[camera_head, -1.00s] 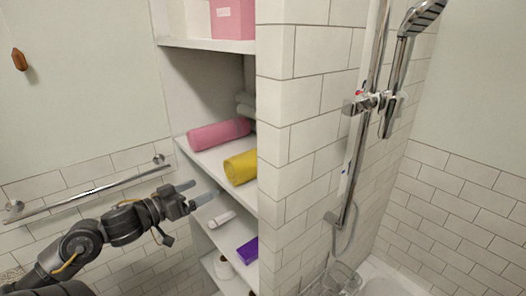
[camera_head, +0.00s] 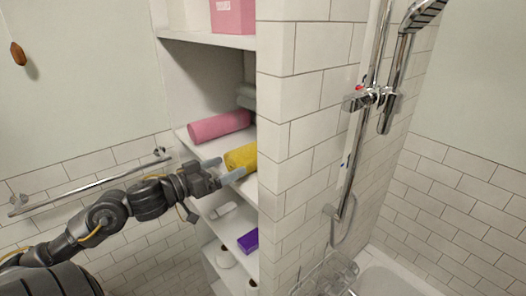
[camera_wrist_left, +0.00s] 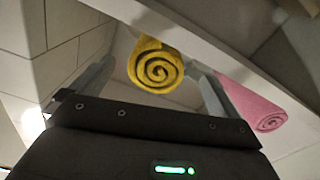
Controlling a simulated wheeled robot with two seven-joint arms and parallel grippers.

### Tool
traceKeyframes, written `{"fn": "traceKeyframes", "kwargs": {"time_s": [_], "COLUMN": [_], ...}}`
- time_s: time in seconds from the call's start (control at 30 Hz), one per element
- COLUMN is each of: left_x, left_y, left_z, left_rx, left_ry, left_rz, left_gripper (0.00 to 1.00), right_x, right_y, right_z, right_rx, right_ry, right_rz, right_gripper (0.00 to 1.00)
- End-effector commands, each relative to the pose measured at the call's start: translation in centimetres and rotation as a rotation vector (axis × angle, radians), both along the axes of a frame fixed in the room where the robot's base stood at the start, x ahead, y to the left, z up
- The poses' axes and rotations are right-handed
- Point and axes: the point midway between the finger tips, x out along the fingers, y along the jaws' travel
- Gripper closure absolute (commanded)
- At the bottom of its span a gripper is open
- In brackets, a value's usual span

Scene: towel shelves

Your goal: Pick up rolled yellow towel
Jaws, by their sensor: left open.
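The rolled yellow towel (camera_head: 241,157) lies on the middle shelf, close to the tiled wall edge. In the left wrist view its spiral end (camera_wrist_left: 156,68) faces me, between the two fingers and beyond the palm. My left gripper (camera_head: 222,170) is open at the front of the shelf, its fingertips close to the towel's near end. In the left wrist view the fingers (camera_wrist_left: 154,85) stand apart on both sides of the towel; I cannot tell whether they touch it. My right gripper is not in view.
A rolled pink towel (camera_head: 220,126) lies left of the yellow one on the same shelf (camera_head: 203,149). Grey towels (camera_head: 246,96) are behind. The tiled wall (camera_head: 300,130) borders the shelves on the right. A towel bar (camera_head: 95,184) is at left.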

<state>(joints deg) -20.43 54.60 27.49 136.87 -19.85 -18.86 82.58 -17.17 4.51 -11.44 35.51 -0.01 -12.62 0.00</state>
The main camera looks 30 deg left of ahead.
Motion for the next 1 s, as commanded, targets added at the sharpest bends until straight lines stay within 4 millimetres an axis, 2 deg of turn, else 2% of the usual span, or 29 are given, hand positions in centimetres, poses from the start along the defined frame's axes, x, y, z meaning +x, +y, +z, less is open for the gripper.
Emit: {"fn": "traceKeyframes", "kwargs": {"time_s": [0.17, 0.5, 0.83, 0.87, 1.0], "left_x": [0.8, 4.5, 5.0, 5.0, 5.0], "left_y": [-0.2, -1.3, -1.5, -1.5, -1.5], "left_z": [0.4, 0.6, 0.3, 0.3, 0.3], "left_rx": [-0.002, -0.003, 0.000, 0.000, 0.000], "left_ry": [-0.002, -0.003, -0.001, -0.001, -0.001], "left_rz": [0.000, 0.002, 0.001, 0.001, 0.001], "left_gripper": [0.00, 0.00, 0.00, 0.01, 0.20], "right_x": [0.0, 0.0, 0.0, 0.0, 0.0], "right_y": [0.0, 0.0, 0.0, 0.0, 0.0], "right_z": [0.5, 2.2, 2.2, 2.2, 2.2], "right_rx": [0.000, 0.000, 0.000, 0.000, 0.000], "right_ry": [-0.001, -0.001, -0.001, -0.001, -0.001], "right_rz": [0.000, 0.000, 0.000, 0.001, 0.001], "right_gripper": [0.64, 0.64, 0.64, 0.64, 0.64]}}
